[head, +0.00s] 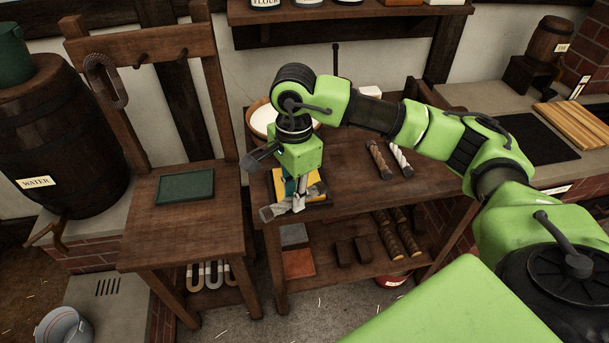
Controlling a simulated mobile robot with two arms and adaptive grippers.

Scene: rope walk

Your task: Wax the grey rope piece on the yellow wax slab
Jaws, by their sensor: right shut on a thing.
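The yellow wax slab (316,179) lies at the left end of the wooden bench, in a dark tray or board (318,204). My right gripper (290,208) points down over the slab's near left part and hides much of it. It is shut on a small, pale grey piece, which looks like the grey rope piece (299,204). The piece is mostly hidden by the fingers, and I cannot tell whether it touches the wax. A bit of teal shows beside the fingers. My left gripper is not in view.
A brown rope piece (379,160) and a white one (401,160) lie farther right on the bench. A small table with a green mat (185,187) is at left, beside a water barrel (62,135).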

